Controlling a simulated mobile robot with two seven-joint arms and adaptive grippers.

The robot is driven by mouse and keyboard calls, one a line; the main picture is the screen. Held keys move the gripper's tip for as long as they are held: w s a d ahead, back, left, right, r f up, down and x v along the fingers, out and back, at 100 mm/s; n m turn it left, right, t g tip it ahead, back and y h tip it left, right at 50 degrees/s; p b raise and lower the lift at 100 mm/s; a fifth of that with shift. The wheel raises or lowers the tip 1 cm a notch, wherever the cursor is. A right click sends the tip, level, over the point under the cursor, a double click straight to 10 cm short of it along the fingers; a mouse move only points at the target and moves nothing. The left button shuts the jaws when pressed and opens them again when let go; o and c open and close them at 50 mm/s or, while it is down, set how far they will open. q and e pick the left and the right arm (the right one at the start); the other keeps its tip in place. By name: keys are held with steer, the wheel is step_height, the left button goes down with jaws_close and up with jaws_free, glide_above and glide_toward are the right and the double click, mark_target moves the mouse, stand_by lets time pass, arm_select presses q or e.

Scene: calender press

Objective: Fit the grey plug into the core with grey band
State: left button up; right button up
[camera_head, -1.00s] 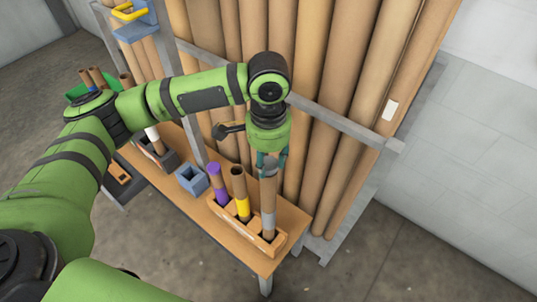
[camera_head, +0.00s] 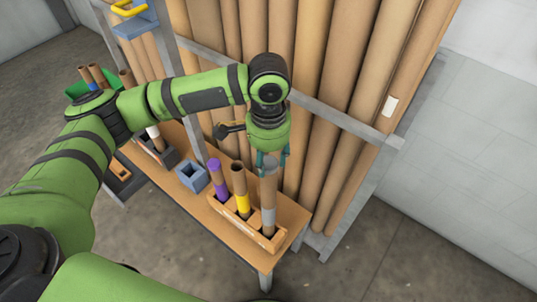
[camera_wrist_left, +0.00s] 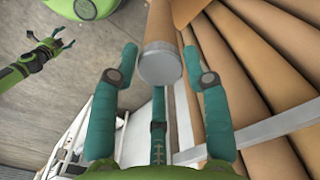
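The core with grey band (camera_head: 268,199) stands upright in the right-hand slot of a wooden rack (camera_head: 232,220). A grey disc, the grey plug (camera_wrist_left: 159,67), closes the core's near end in the left wrist view; how deep it sits is hard to tell. My left gripper (camera_head: 271,160) is over the core's top. Its teal fingers are spread on both sides of the plug, with small gaps in the left wrist view (camera_wrist_left: 160,62). My right gripper (camera_wrist_left: 60,42) shows small at the upper left of that view, away from the core, with its fingers apart.
A blue square holder (camera_head: 192,178) sits on the table (camera_head: 250,255) to the left. Tall brown rolls (camera_head: 310,70) stand close behind a grey rail.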

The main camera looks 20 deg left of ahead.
arm_select(q)
steer(key=shift+o, duration=0.4)
step_height(320, 180, up, 12)
stand_by(0.4)
stand_by(0.5)
